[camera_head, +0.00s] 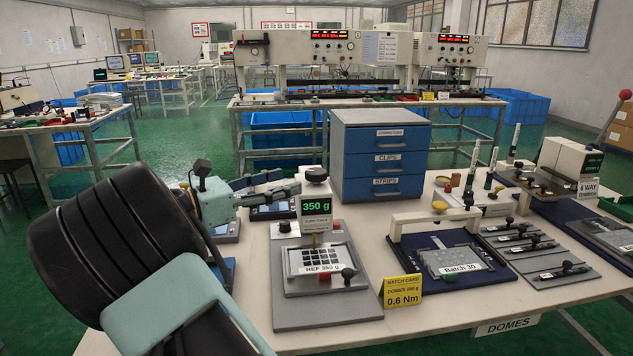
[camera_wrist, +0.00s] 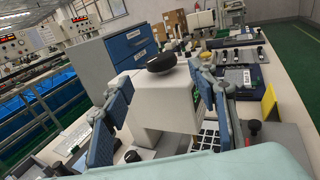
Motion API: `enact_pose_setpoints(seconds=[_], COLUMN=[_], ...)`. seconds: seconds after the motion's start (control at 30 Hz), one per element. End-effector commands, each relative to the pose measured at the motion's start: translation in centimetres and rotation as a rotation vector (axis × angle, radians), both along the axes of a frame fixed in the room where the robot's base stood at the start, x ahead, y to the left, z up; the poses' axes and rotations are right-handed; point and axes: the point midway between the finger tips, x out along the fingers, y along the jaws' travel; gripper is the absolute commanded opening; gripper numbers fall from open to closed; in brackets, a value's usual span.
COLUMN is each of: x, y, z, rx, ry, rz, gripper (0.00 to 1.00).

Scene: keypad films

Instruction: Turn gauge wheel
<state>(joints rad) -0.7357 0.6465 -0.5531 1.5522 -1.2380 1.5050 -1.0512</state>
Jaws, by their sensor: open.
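The gauge stands in the middle of the bench, with a green 350 g display (camera_head: 316,207) on its front. A black round wheel (camera_head: 316,174) sits on top of the gauge. In the wrist view, the wheel (camera_wrist: 161,63) sits on the gauge's white housing (camera_wrist: 163,100). My gripper (camera_head: 282,182) is open, left of the gauge, with its fingers pointing toward the wheel. In the wrist view, the two blue-padded fingers of my gripper (camera_wrist: 164,78) stand either side of the wheel and housing, with visible gaps. I cannot tell whether a finger touches the gauge.
A keypad film marked REF 350 g (camera_head: 315,260) lies on the gauge's base. A blue drawer cabinet (camera_head: 381,155) stands behind. A yellow batch card (camera_head: 402,291) and a fixture marked Batch 30 (camera_head: 458,267) are to the right. The front bench edge is mostly clear.

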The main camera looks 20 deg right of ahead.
Motion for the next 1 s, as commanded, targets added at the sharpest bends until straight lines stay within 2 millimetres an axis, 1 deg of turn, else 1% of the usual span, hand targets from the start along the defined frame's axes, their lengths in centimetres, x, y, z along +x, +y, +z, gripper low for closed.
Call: enact_pose_setpoints(seconds=[0.03, 0.3, 0.4, 0.5, 0.63, 0.87, 0.9, 1.0], x=[0.0, 0.9, 1.1, 1.3, 1.4, 1.4, 1.4, 1.4], y=[-1.0, -6.1, -7.5, -8.5, -9.1, -9.2, -9.2, -9.1], z=[-0.2, -0.2, -0.2, -0.1, -0.1, 0.0, 0.0, 0.0], rx=[0.001, 0.002, 0.002, 0.002, 0.002, 0.002, 0.002, 0.002], ry=[-0.001, -0.003, -0.003, -0.003, -0.002, -0.003, -0.003, -0.003], rz=[-0.004, -0.003, -0.003, -0.003, -0.002, -0.001, -0.001, -0.001], gripper=[0.53, 0.53, 0.53, 0.53, 0.53, 0.53, 0.52, 0.41])
